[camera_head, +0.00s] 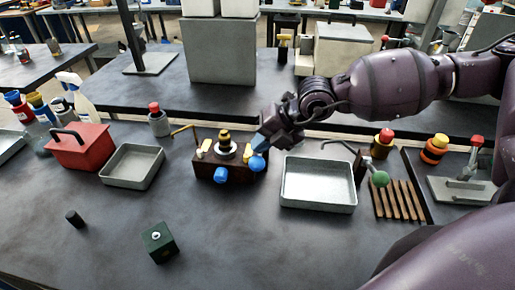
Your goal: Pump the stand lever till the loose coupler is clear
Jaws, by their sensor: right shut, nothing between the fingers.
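A dark brown block stand (236,172) sits at mid table, with a black and yellow stacked coupler (225,142) on a pale ring on top. A thin yellow lever (184,130) rises at its left. Blue knobs show on its front (220,175) and right side (257,162). My right gripper (259,143) is shut and empty at the stand's upper right corner, close to the right blue knob; I cannot tell whether they touch. It hides part of that corner. I cannot tell whether the coupler is loose. My left gripper is not in view.
Grey trays lie left (132,166) and right (318,184) of the stand. A red toolbox (79,148) is far left. A green-knobbed lever (379,178) stands by a wooden rack (398,200). A green block (159,242) and black cylinder (75,218) are in front. The front middle is clear.

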